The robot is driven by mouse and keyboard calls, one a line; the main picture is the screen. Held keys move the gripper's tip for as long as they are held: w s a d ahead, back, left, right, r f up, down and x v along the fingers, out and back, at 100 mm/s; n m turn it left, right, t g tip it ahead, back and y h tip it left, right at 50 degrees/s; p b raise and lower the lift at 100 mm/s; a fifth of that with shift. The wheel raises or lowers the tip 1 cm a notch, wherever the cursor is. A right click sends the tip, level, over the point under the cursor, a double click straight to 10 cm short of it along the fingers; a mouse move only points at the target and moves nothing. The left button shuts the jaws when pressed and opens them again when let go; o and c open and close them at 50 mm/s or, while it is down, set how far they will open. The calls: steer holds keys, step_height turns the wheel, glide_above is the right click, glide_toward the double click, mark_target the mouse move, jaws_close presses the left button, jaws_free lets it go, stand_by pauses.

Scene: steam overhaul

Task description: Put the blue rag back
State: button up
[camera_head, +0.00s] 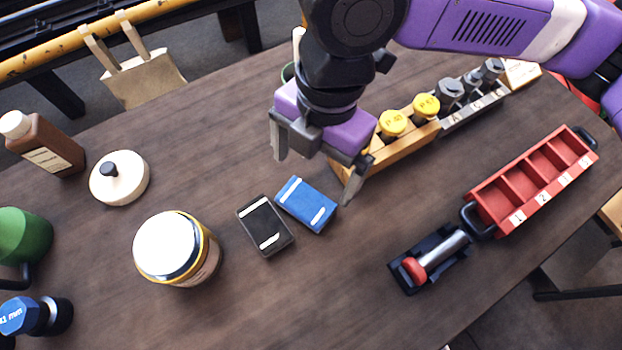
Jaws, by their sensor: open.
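The blue rag (306,204) is a small folded blue block with white stripes, lying flat on the brown table. A black folded piece (265,225) with white stripes lies right beside it, on its lower left. My gripper (315,180) is open and empty, with its fingers pointing down above the table. In the picture its fingertips are just above the blue rag, one to the upper left and one to the right. I cannot tell the exact height between fingers and rag.
A wooden rack (405,143) with yellow-capped pieces stands right of my gripper. A red divided tray (535,180) and a black holder with a red-ended tool (430,258) lie at the right. A jar (178,248), white lid (120,178) and brown bottle (45,145) stand at the left.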

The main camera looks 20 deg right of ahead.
steer(key=shift+w+d+r, duration=0.1)
steer(key=shift+d+r, duration=0.05)
steer(key=shift+r, duration=1.05)
steer(key=shift+w+d+r, duration=0.1)
steer(key=shift+d+r, duration=0.05)
steer(key=shift+r, duration=1)
